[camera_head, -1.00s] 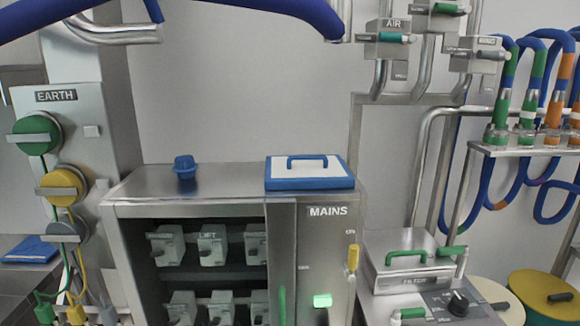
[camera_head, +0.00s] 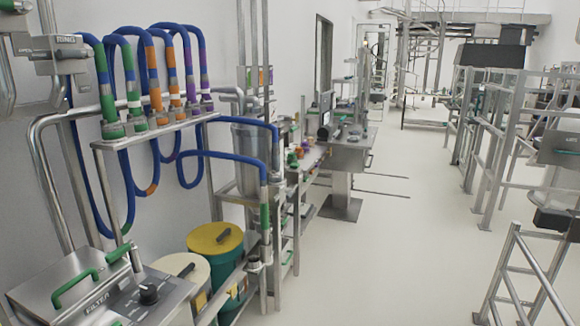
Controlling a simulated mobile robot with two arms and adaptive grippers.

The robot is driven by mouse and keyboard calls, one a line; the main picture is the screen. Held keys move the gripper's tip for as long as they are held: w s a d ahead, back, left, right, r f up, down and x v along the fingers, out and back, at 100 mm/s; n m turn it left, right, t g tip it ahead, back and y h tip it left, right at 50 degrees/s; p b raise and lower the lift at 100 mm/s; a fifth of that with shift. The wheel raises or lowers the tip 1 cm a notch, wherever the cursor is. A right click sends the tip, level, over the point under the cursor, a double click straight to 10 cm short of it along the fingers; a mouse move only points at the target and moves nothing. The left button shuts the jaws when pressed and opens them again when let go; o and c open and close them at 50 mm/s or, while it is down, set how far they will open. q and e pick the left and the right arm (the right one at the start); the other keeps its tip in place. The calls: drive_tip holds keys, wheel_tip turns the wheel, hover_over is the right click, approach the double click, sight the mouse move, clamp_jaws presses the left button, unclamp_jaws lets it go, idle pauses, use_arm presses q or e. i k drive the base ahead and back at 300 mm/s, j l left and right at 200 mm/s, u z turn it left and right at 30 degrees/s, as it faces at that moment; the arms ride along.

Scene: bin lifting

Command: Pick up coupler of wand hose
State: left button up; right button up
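Several blue hoses with coloured bands hang over a wall rack (camera_head: 118,145) in the left half of the head view. Their metal-ended couplers stand upright in a row on the rack: green ones (camera_head: 111,125) at the left, orange ones (camera_head: 158,112) in the middle, a purple one (camera_head: 206,100) at the right end. Another blue hose (camera_head: 222,157) arches to an upright pipe with a green band (camera_head: 265,217) right of the rack. I cannot tell which of these is the wand hose. Neither of my grippers is in view.
A filter box (camera_head: 62,283) with green handles stands at the lower left. A yellow-lidded drum (camera_head: 215,238) and a cream-lidded drum (camera_head: 180,272) stand below the rack. A metal workbench (camera_head: 345,155) is further back. A metal frame (camera_head: 520,275) is at the lower right. The floor (camera_head: 400,260) between is clear.

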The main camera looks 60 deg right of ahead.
sight(274, 172)
drive_tip(key=z, duration=1.9)
drive_tip(key=i+u, duration=0.15)
drive_tip(key=i, duration=0.2)
drive_tip(key=i+l+u, duration=0.2)
drive_tip(key=i, duration=0.2)
